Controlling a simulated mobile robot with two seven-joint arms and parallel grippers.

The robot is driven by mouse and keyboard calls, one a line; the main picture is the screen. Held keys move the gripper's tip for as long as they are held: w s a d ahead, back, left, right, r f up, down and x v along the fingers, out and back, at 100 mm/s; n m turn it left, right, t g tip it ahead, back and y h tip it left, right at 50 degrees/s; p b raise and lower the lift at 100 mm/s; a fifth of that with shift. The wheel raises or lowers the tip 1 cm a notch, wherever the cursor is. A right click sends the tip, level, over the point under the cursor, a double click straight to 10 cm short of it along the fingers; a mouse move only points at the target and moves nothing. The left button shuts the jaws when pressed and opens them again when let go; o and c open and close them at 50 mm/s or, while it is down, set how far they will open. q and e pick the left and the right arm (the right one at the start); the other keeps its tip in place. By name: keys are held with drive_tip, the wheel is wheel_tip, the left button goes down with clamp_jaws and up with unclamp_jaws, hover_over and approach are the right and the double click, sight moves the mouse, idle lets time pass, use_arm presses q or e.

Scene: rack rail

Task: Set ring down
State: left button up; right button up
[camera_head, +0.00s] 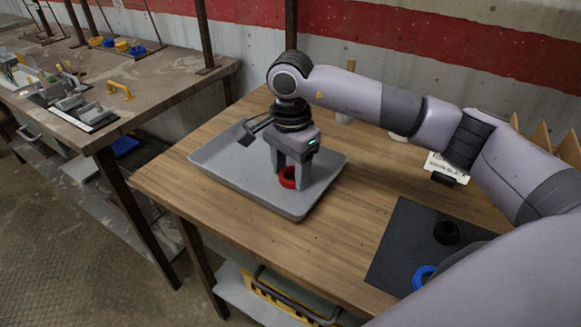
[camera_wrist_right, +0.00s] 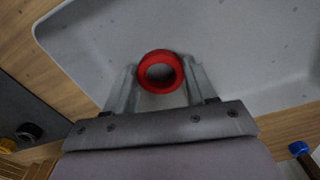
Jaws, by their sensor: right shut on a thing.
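A red ring (camera_head: 288,178) is between the fingers of my right gripper (camera_head: 290,176), over the grey tray (camera_head: 215,160) on the wooden table. In the right wrist view the red ring (camera_wrist_right: 160,56) sits at the tips of the right gripper's fingers (camera_wrist_right: 160,80), which are shut on it. The tray's floor (camera_wrist_right: 230,40) lies behind the ring. I cannot tell whether the ring touches the tray floor. My left gripper is not in view.
A dark mat (camera_head: 395,245) with a black ring (camera_head: 446,232) and a blue ring (camera_head: 424,276) lies at the right. A small sign (camera_head: 447,167) stands behind it. Another bench (camera_head: 150,85) with tools is at the left. Bare table (camera_head: 330,230) lies between tray and mat.

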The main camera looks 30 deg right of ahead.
sight(290, 176)
drive_tip(key=shift+f, duration=0.1)
drive_tip(key=o, duration=1)
drive_tip(key=shift+o, duration=0.2)
wheel_tip(290, 176, up, 12)
drive_tip(key=shift+a, duration=0.1)
